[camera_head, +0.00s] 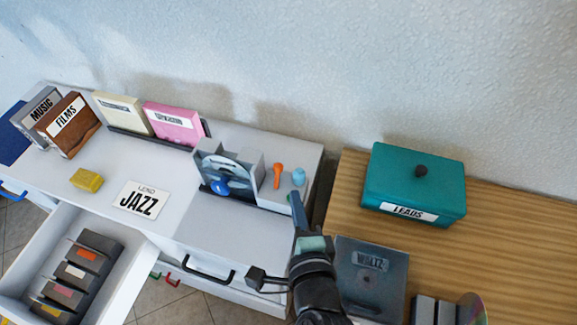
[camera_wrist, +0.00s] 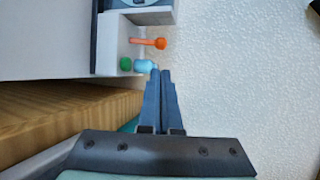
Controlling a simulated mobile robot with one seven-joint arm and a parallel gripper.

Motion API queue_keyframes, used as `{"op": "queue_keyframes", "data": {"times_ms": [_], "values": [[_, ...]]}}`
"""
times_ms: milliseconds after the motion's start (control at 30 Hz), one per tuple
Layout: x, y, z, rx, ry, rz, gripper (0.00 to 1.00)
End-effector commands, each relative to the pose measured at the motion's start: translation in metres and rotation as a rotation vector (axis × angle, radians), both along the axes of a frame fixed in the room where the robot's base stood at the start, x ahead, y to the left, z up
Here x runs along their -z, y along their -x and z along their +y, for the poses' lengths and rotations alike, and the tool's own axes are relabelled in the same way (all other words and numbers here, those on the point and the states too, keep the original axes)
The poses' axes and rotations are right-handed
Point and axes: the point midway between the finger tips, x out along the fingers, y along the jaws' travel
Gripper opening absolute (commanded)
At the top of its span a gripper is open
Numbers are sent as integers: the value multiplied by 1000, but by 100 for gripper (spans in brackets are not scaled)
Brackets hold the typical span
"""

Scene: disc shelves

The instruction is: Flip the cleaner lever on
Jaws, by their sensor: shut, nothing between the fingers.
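The grey disc cleaner (camera_head: 230,165) stands on the white counter, with a disc and a blue knob on its front. An orange lever (camera_head: 277,172) stands up at its right part; it also shows in the wrist view (camera_wrist: 150,43), seen from the side. A light blue knob (camera_head: 299,177) is beside it, also in the wrist view (camera_wrist: 146,66), next to a green button (camera_wrist: 126,64). My gripper (camera_head: 295,200) is shut and empty. In the wrist view its tips (camera_wrist: 160,75) are close by the light blue knob; I cannot tell whether they touch.
A teal box (camera_head: 415,180) marked LEADS and a dark WALTZ case (camera_head: 370,275) are on the wooden table at right. An open drawer (camera_head: 130,275) holds several cases at left. A JAZZ card (camera_head: 140,200) and a yellow block (camera_head: 87,180) lie on the counter.

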Motion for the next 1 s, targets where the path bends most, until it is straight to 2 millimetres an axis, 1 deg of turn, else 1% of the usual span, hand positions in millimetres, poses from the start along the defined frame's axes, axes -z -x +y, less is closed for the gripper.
{"op": "queue_keyframes", "data": {"times_ms": [167, 433, 600, 767, 1000], "values": [[4, -19, 3, -2, 1, 0, 0], [17, -64, 8, -2, 2, -2, 0], [24, -84, 11, -1, 2, -1, 0], [26, -92, 12, -2, 2, 0, 0], [27, -93, 12, 0, 1, 0, 0]]}}
